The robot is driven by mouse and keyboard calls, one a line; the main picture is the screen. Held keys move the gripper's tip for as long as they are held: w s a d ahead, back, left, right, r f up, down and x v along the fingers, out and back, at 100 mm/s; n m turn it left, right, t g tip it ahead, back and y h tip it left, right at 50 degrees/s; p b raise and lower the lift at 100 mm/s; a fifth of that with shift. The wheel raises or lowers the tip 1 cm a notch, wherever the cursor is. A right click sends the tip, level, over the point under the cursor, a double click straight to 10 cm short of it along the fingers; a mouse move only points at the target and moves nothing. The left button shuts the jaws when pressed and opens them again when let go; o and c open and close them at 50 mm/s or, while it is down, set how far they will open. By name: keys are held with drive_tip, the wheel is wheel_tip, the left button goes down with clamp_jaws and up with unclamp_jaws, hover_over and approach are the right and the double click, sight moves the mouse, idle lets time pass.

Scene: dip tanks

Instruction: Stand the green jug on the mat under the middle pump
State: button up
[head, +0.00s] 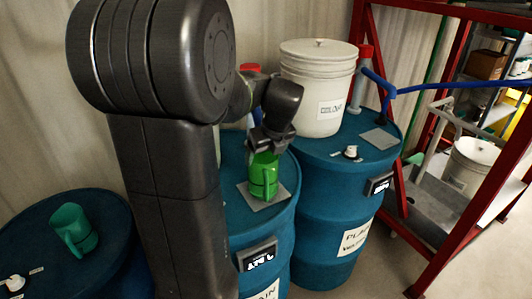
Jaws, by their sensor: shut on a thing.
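A bright green jug (264,176) is upright over the grey mat (284,192) on the middle blue drum (228,180). My gripper (268,148) is shut on the jug's upper part, coming from above. The jug's base looks at or just above the mat; I cannot tell if it touches. The middle pump shows only as a red part (250,67) behind my arm; the rest of it is hidden. A darker teal-green jug (73,229) leans or lies on the left drum (40,266).
A white lidded bucket (310,88) stands on the right drum (325,226). A blue hose (430,87) runs right, towards a red frame (478,205).

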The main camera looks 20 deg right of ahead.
drive_tip(key=shift+f, duration=0.1)
drive_tip(key=o, duration=1.7)
drive_tip(key=b+v, duration=0.1)
drive_tip(key=v, duration=1.1)
